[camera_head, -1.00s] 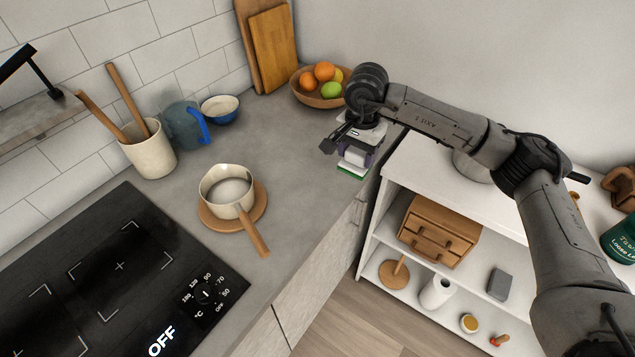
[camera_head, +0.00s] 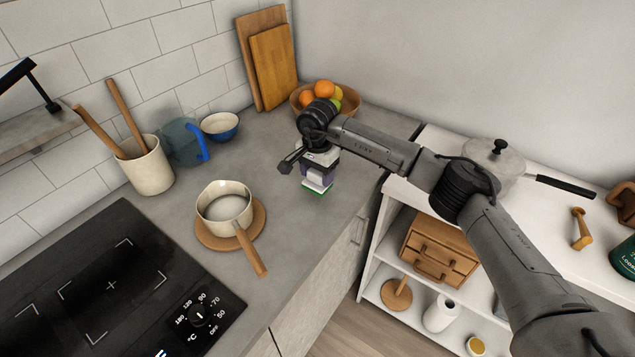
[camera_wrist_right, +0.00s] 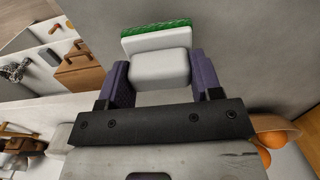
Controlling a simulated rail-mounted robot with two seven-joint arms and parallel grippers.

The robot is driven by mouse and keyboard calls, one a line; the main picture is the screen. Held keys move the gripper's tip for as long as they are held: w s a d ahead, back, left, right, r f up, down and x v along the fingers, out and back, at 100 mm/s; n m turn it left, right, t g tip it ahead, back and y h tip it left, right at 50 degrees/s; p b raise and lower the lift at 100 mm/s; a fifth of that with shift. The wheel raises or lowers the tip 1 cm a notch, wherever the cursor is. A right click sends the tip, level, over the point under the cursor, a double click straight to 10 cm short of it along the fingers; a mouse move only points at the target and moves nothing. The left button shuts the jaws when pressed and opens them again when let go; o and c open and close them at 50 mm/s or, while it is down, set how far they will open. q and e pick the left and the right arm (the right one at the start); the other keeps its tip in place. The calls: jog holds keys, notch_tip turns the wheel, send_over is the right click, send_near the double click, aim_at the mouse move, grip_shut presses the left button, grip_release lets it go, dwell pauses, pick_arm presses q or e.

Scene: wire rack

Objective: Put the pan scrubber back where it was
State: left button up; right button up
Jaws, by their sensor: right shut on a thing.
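The pan scrubber (camera_head: 317,182) has a white body and a green scouring pad on its underside. My right gripper (camera_head: 318,174) is shut on it, above the grey countertop between the saucepan and the fruit bowl. In the right wrist view, the scrubber's white body (camera_wrist_right: 160,68) sits between the purple fingers of my right gripper (camera_wrist_right: 158,80), with the green pad at its far side. I cannot tell from the head view whether the pad touches the counter. My left gripper is not in view.
A saucepan (camera_head: 224,203) stands on a round wooden board on the counter. The fruit bowl (camera_head: 352,101) is behind my right wrist. A blue-handled jug (camera_head: 183,147), blue bowl (camera_head: 220,126) and utensil crock (camera_head: 147,168) line the wall. A white shelf unit (camera_head: 405,193) stands right of the counter.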

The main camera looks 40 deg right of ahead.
aim_at(317, 183)
notch_tip(317, 183, down, 3)
jog(key=shift+a+f, duration=0.1)
jog(key=shift+b, duration=0.3)
jog(key=o, duration=0.9)
jog(key=shift+f, duration=0.1)
notch_tip(317, 183, up, 11)
jog(key=shift+r+p, duration=0.1)
jog(key=shift+p, duration=1.05)
jog(key=shift+r, duration=0.6)
